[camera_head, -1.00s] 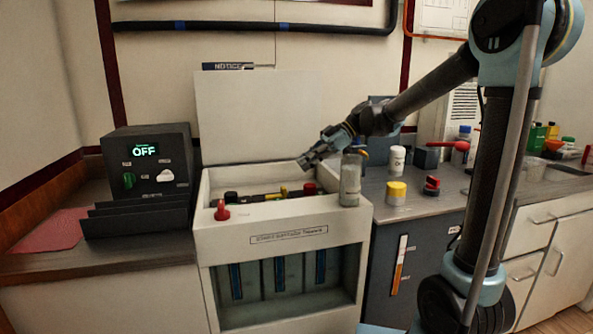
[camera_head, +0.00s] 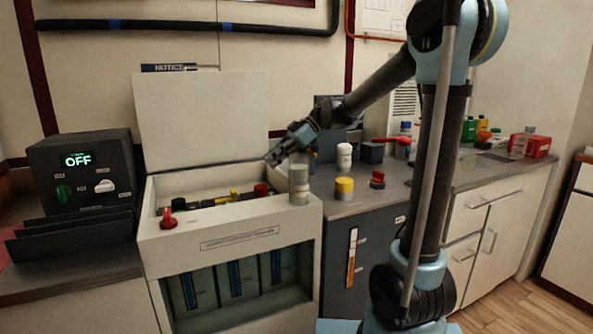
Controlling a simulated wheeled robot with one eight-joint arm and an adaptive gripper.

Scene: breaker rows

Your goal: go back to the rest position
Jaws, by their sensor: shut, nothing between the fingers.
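My gripper (camera_head: 274,158) is at the end of my arm, above the back right part of an open white cabinet (camera_head: 230,240). It is shut and holds nothing. The arm comes down to it from the upper right. The gripper is small in the view and lies close to a grey cylinder (camera_head: 299,185) on the cabinet's right rim. I cannot tell whether they touch.
The cabinet's raised lid (camera_head: 200,115) stands behind. A dark box with an OFF display (camera_head: 85,165) is at left. On the right counter stand a yellow-topped jar (camera_head: 344,189), a white bottle (camera_head: 344,157) and a red-topped item (camera_head: 377,180). Floor (camera_head: 530,300) is clear at lower right.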

